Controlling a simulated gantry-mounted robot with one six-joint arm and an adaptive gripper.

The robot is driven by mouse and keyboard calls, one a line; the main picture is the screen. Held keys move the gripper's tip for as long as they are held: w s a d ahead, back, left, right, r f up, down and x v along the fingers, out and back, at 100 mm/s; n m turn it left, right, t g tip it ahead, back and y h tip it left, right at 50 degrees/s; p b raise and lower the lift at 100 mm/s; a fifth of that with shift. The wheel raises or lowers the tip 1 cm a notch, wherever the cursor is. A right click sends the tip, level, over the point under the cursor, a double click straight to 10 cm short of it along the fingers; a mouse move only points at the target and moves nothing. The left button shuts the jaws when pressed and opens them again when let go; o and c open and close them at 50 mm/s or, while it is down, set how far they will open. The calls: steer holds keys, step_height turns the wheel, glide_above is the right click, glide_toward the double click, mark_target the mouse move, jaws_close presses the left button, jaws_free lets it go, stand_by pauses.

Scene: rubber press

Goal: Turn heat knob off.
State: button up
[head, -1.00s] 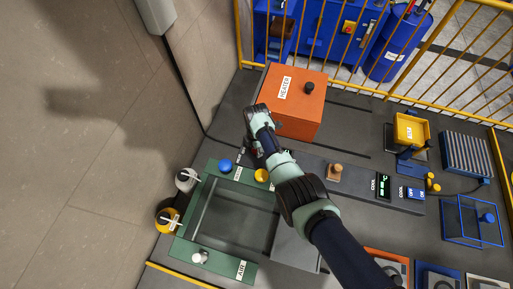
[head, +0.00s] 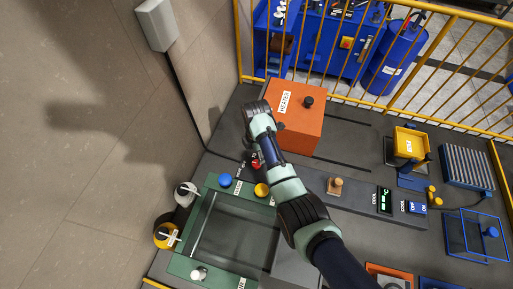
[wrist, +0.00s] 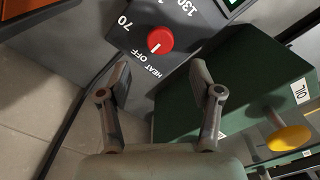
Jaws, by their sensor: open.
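The heat knob (wrist: 160,40) is a round red knob with a white pointer mark, on a dark panel (wrist: 190,15) at the top of the wrist view. The words HEAT OFF (wrist: 141,62) are printed below and left of it, 70 to the left and 130 above. The mark slants to the lower left, toward the OFF side. My gripper (wrist: 160,80) is open and empty. The knob shows beyond the gap between its fingertips, with no visible contact. The knob also shows in the head view (head: 256,164), just below my wrist, which partly hides the panel.
The green press (head: 200,225) stands close beside the panel, with a blue knob (head: 225,180) and a yellow knob (head: 261,190). The orange heater box (head: 298,118) stands behind my wrist. A wooden knob (head: 335,186) is to the right.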

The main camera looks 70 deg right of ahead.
steer(key=shift+r, duration=1.95)
